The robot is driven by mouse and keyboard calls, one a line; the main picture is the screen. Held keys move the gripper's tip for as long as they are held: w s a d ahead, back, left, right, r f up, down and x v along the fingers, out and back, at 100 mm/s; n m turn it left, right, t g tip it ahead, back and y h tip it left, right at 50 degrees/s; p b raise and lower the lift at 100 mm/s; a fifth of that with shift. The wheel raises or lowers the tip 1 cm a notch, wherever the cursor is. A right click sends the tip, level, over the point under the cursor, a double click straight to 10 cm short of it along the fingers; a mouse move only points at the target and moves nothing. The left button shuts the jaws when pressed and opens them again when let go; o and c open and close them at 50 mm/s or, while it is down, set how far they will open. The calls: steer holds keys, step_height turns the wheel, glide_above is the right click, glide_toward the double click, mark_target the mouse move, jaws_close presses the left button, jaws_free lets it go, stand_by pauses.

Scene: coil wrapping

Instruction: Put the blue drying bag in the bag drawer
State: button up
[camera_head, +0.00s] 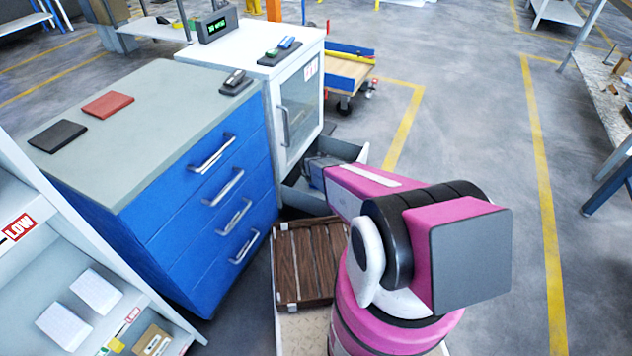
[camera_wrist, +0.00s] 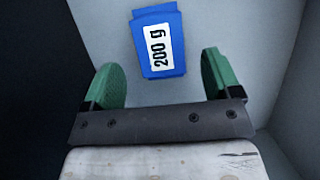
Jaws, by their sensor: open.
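The blue drying bag (camera_wrist: 158,40), with a white "200 g" label, lies on the grey floor of an open drawer in the wrist view. The open drawer (camera_head: 343,149) is pulled out low on the white cabinet in the head view, and its wall (camera_wrist: 290,65) shows in the wrist view. My gripper (camera_wrist: 162,78) is open, its two green fingertips apart. The bag is just beyond the fingertips, between their lines, and nothing is held. In the head view my arm reaches down into the drawer, and the bag is hidden there.
A blue drawer cabinet (camera_head: 205,210) with closed drawers stands left of the white cabinet (camera_head: 265,45). A brown slatted crate (camera_head: 308,262) sits near my base. A cart (camera_head: 348,68) stands behind.

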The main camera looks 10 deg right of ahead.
steer(key=s+d+r+m+g, duration=0.1)
steer(key=s+r+m, duration=0.8)
steer(key=r, duration=0.3)
steer(key=s+d+r+m+g+y, duration=0.1)
steer(key=s+r+m, duration=0.7)
steer(key=r+m, duration=0.2)
steer(key=s+d+r+m+g+y, duration=0.1)
steer(key=s+r+m, duration=0.8)
steer(key=r, duration=0.6)
steer(key=shift+s+d+m+g, duration=0.2)
steer(key=shift+s+m+g, duration=0.15)
steer(key=shift+m, duration=0.25)
